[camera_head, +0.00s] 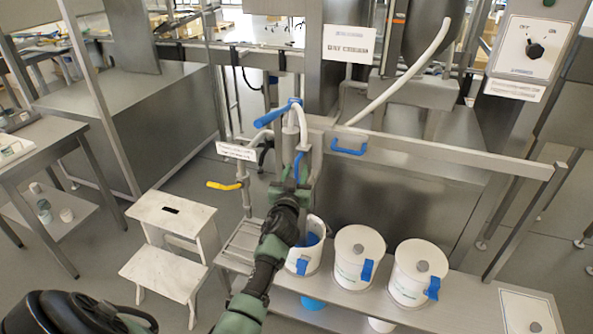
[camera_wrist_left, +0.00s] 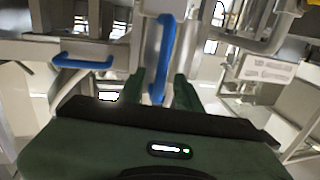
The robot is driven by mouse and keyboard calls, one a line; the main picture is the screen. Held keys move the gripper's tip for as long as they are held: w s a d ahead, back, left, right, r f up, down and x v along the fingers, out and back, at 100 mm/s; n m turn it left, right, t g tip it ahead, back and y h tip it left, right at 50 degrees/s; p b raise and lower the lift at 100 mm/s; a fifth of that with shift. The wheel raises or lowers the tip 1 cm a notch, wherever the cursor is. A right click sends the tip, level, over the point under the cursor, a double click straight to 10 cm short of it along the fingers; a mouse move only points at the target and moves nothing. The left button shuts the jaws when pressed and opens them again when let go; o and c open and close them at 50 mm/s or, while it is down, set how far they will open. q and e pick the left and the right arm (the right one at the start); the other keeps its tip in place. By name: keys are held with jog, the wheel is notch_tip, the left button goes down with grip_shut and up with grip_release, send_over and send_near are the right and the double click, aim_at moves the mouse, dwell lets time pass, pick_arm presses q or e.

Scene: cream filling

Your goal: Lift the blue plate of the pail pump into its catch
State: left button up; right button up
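The pail pump (camera_head: 301,125) stands behind the open white pail (camera_head: 315,260), with a blue lever (camera_head: 278,113) on top and a blue upright bar (camera_head: 298,166) below it. Something blue (camera_head: 311,240) shows inside the pail; my arm partly hides it, and I cannot tell if it is the blue plate. My left gripper (camera_head: 296,182) is at the pump, above the pail. In the left wrist view its two green fingers (camera_wrist_left: 160,92) are apart, with the lower end of a blue bar (camera_wrist_left: 164,50) between or just beyond them. Contact is unclear. My right gripper is not in view.
Two lidded white pails (camera_head: 358,253) (camera_head: 418,272) stand right of the open pail on a metal shelf (camera_head: 385,312). A metal rail with a blue handle (camera_head: 348,149) runs behind. A yellow-handled valve (camera_head: 224,185) and white step stool (camera_head: 165,268) are left.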

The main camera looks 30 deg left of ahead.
pick_arm(q)
jog(key=shift+w+a, duration=0.2)
jog(key=shift+w, duration=0.3)
jog(key=shift+c, duration=0.3)
grip_shut()
dwell(0.9)
